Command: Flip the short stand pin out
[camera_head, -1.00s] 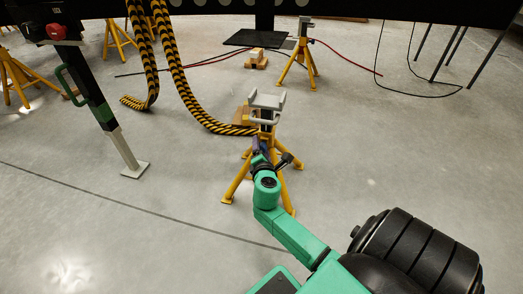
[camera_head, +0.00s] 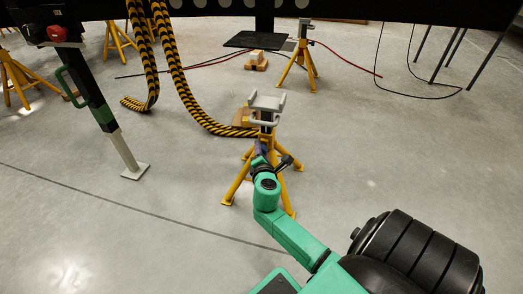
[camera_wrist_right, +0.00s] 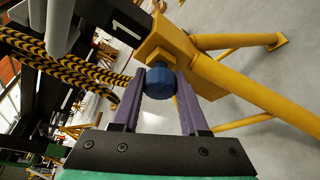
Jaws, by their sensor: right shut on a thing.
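The short stand (camera_head: 245,174) has yellow legs and a grey cradle (camera_head: 267,103) on top; it stands upright on the floor in the middle of the head view. Its pin shows as a blue knob (camera_wrist_right: 160,82) on the yellow collar (camera_wrist_right: 166,38) in the right wrist view. My right gripper (camera_wrist_right: 160,77) has purple fingers, one on each side of the knob, and is shut on it. In the head view the right gripper (camera_head: 261,148) is small and partly hidden by my wrist at the stand's collar. My left gripper is not in view.
A black chassis beam (camera_head: 340,9) runs across the top. Yellow-and-black striped hoses (camera_head: 176,75) hang to the floor behind the stand. A jack leg (camera_head: 102,110) with a green handle stands at left. Another yellow stand (camera_head: 300,68) is farther back.

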